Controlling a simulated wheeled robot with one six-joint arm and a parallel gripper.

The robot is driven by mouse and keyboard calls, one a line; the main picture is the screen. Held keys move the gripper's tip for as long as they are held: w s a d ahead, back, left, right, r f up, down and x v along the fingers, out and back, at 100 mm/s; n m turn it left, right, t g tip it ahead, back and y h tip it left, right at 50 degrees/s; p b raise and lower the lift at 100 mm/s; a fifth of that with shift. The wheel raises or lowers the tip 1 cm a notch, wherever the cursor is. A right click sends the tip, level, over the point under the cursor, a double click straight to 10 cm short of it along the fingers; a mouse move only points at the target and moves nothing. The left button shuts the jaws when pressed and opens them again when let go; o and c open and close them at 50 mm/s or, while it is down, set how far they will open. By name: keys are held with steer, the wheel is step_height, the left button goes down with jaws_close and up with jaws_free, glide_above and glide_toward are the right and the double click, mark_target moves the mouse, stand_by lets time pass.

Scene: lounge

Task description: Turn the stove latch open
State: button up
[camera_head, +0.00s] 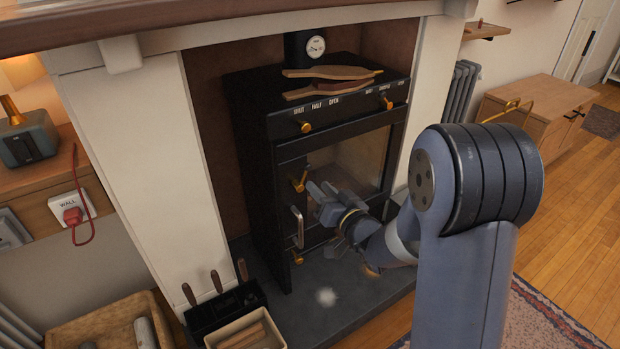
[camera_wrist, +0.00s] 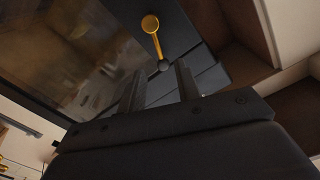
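The black stove (camera_head: 262,190) stands in the fireplace with its glass door (camera_head: 352,165) closed. A brass lever, the likely latch (camera_head: 300,181), sits at the left edge of the door. In the wrist view the brass latch (camera_wrist: 153,30) has a round pivot and a slanting arm with a dark knob at its end. My gripper (camera_head: 318,190) is just in front of and to the right of the latch. In the wrist view my gripper (camera_wrist: 160,78) has its fingers apart, with the knob seen between or just beyond the tips. Contact cannot be told.
A steel handle (camera_head: 297,227) and a small brass knob (camera_head: 297,258) are below the latch. A black tool holder (camera_head: 225,305) and a tan box (camera_head: 245,335) stand at the hearth's left.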

mark_target(306, 174)
steer(key=shift+b+x, duration=0.3)
steer(key=shift+x, duration=2.5)
steer(key=shift+c, duration=0.2)
jaws_close()
